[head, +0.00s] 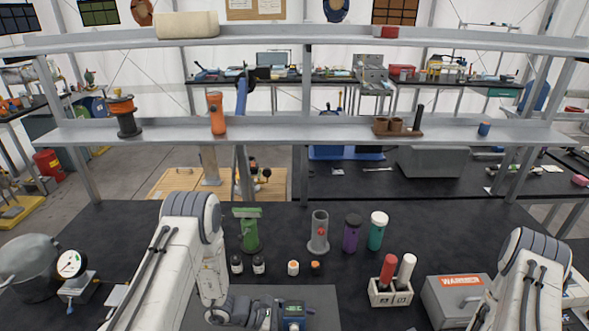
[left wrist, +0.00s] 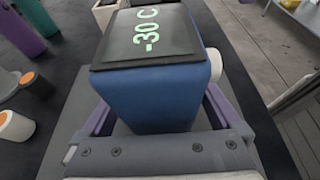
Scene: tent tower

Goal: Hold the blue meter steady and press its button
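The blue meter (head: 293,318) stands on the grey mat at the bottom middle of the head view. In the left wrist view the blue meter (left wrist: 150,95) fills the middle; its dark, tilted display reads "-30 C" in green. A white round knob (left wrist: 215,65), apparently the button, sticks out of its right side. My left gripper (left wrist: 160,118) has a purple finger on each side of the meter. The meter hides the fingertips, so I cannot tell whether they press on it. My right arm shows at the right in the head view, but its gripper is out of view.
A white holder (head: 391,297) with red and white cylinders and a grey box (head: 455,297) stand right of the mat. Small bottles, a green stand (head: 249,235), a grey tube (head: 318,235), and purple and teal containers stand behind. A dial gauge (head: 70,264) stands left.

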